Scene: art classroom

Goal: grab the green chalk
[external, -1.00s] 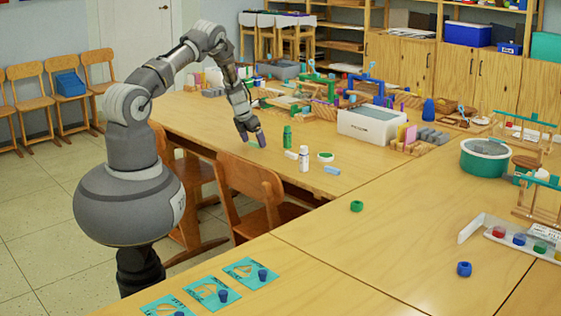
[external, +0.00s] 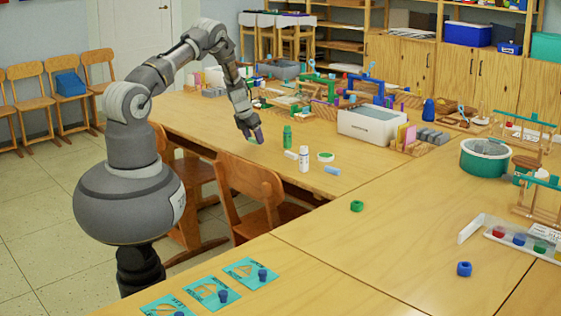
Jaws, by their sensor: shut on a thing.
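My gripper (external: 251,136) points down low over the long wooden table, beside the green bottle. It is shut on a small green piece, which I take to be the green chalk (external: 253,140). Only a little of the chalk shows at the fingertips, and the rest is hidden by the fingers. At this size I cannot tell whether it still touches the table top.
Right of my gripper stand a green bottle (external: 287,137) and a white bottle (external: 304,158). A white-and-green roll (external: 325,157) and a blue block (external: 332,170) lie nearby. A white box (external: 371,126) stands farther back. The table's left front is clear.

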